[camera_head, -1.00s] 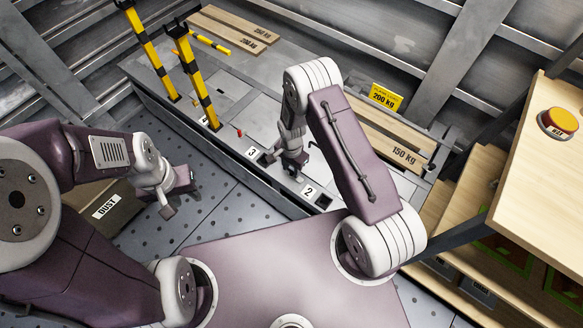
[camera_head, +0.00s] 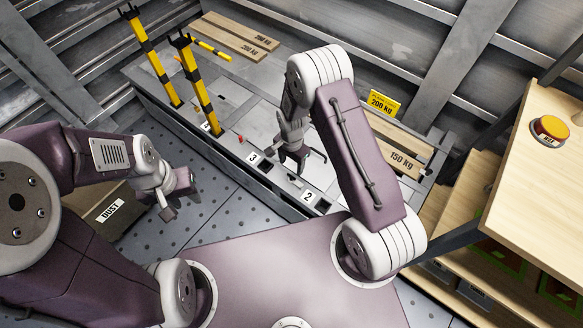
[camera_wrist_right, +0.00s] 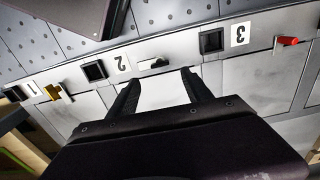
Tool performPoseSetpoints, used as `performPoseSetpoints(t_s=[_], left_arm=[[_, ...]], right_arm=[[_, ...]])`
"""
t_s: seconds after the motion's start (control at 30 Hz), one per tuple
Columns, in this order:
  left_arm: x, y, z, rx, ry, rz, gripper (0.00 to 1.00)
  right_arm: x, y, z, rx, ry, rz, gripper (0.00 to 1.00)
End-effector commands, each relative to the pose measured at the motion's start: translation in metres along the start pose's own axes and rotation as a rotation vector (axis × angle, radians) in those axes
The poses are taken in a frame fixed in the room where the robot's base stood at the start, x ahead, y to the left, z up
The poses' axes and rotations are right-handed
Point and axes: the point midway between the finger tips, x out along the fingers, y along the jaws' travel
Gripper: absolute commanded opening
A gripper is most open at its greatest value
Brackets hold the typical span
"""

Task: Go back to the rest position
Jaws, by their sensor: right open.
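My right gripper (camera_head: 305,166) is over the long grey bench, near the labels 2 and 3. In the right wrist view its two dark fingers (camera_wrist_right: 158,88) are spread, with only a pale panel behind them and nothing held. My left gripper (camera_head: 182,200) hangs at the left above the perforated floor, close to a box marked DUST. Its fingers are too small to tell open from shut, and I see nothing held in it.
The bench front (camera_head: 225,158) carries black square sockets, a red knob (camera_wrist_right: 287,41) and a yellow piece (camera_wrist_right: 56,91). Yellow-black posts (camera_head: 195,85) stand at its left. Planks (camera_head: 395,150) lie at its right. A wooden shelf with a yellow button (camera_head: 550,127) stands right.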

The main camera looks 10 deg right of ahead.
Motion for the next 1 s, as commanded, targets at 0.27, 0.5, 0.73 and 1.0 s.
performPoseSetpoints(t_s=[0.27,0.5,0.73,1.0], left_arm=[[-0.004,0.000,0.000,0.000,0.000,0.000,0.36],[-0.004,0.000,0.000,0.000,0.000,0.000,0.36],[-0.004,0.000,0.000,0.000,0.000,0.000,0.36],[-0.004,0.000,0.000,0.000,0.000,0.000,0.36]], right_arm=[[-0.015,0.000,0.000,0.000,0.000,0.001,0.58],[-0.014,0.000,0.000,0.000,0.000,0.001,0.58],[-0.022,-0.004,-0.006,0.010,0.009,-0.018,0.58],[-0.157,-0.004,-0.040,0.033,0.123,-0.207,0.58]])
